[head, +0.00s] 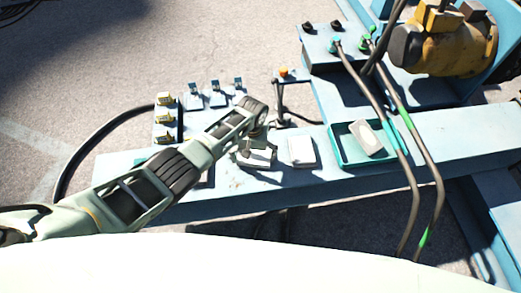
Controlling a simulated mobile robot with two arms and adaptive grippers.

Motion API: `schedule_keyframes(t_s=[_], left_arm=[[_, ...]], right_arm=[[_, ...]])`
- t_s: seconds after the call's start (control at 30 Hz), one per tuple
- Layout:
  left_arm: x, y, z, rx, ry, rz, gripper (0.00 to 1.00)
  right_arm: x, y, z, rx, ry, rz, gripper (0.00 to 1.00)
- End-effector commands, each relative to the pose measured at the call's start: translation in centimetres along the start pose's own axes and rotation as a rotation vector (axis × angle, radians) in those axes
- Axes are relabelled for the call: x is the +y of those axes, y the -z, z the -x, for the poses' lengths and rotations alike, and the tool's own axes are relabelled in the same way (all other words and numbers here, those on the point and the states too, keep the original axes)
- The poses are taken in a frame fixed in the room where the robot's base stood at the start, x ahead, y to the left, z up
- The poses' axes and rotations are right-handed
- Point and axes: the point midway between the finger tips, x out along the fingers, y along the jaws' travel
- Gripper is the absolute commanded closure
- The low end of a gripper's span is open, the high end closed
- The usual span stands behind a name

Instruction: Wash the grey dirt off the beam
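The long light-blue beam (232,190) runs across the middle of the head view, rising slightly to the right. My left gripper (258,149) points down over the beam, with a pale flat piece (262,158) at or just below its fingertips. I cannot tell whether the fingers hold it. A white block (301,151) lies on the beam just right of the gripper. A teal tray (341,158) farther right holds a pale block (367,137), tilted on its side. Small dark marks show on the beam, but no clear grey dirt patch; my arm hides part of the surface. My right gripper is out of view.
Dark hoses with green bands (405,118) cross the beam at the tray's right. Yellow connectors (164,117) and small blue brackets (217,97) stand behind my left arm. A post with an orange top (283,73) rises behind the beam. A yellow motor (449,42) is at upper right.

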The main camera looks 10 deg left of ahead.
Motion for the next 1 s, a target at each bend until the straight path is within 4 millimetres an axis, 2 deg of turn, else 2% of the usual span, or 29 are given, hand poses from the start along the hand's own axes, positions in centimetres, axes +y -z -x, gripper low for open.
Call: schedule_keyframes(t_s=[0.27, 0.6, 0.77, 1.0], left_arm=[[-1.1, -0.4, 0.1, -0.004, 0.004, 0.0, 0.28], [-3.7, -1.1, 0.2, -0.002, 0.003, 0.0, 0.28], [-4.0, -1.2, 0.1, -0.001, 0.002, 0.0, 0.28], [-5.8, -1.8, 0.1, -0.003, 0.002, 0.001, 0.28]], right_arm=[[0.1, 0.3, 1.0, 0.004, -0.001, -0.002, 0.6], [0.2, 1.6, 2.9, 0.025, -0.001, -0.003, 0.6], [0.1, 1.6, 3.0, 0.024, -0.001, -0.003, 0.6], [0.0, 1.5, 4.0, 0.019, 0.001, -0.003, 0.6]])
